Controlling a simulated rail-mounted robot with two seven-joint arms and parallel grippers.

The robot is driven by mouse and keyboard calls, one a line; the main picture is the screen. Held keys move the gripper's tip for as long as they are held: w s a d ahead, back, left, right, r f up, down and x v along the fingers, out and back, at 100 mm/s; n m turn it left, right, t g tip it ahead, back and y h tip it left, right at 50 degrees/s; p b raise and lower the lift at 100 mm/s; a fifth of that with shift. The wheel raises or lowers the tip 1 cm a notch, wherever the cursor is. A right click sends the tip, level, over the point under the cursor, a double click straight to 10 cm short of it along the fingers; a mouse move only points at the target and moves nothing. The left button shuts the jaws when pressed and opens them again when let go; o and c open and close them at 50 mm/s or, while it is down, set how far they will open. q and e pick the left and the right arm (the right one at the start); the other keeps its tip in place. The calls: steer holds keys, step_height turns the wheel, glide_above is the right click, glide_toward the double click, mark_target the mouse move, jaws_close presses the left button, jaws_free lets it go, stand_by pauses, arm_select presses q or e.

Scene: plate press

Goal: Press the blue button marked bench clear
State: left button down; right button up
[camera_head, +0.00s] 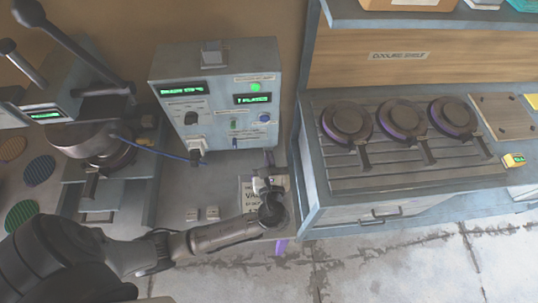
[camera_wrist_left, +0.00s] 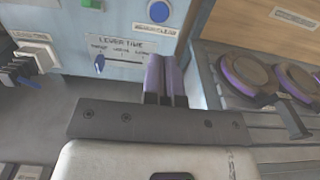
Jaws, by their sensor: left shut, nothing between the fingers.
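The blue button (camera_head: 264,117) is a small round knob at the lower right of the grey control box's front. In the left wrist view the blue button (camera_wrist_left: 158,11) is near the top edge, with a small label below it that looks like "bench clear". My left gripper (camera_head: 270,157) is shut and empty, its purple fingers pointing up at the box. In the left wrist view the left gripper's fingertips (camera_wrist_left: 166,62) are below the button and slightly right of it, apart from it. My right gripper is not in view.
The control box (camera_head: 215,90) also has green displays, a green lamp (camera_head: 256,87) and a lever-time slider (camera_wrist_left: 99,63). A press stands at the left. A rack (camera_head: 345,183) with several round plates is at the right, its edge close to my left gripper.

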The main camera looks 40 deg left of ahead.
mark_target(264, 121)
arm_select(q)
steer(key=x, duration=1.1)
steer(key=shift+w+a, duration=0.1)
steer(key=shift+w+a+r+p, duration=0.1)
steer(key=shift+w+a+p, duration=0.25)
steer(key=shift+p, duration=0.4)
steer(key=shift+a+f, duration=0.15)
steer(key=shift+f, duration=0.25)
steer(key=shift+s, duration=0.1)
steer(key=p+v, duration=0.2)
steer(key=v, duration=0.1)
steer(key=shift+d+r+p, duration=0.25)
steer(key=shift+r+p, duration=0.1)
steer(key=shift+p, duration=0.05)
steer(key=v, duration=1.1)
steer(key=shift+b, duration=0.35)
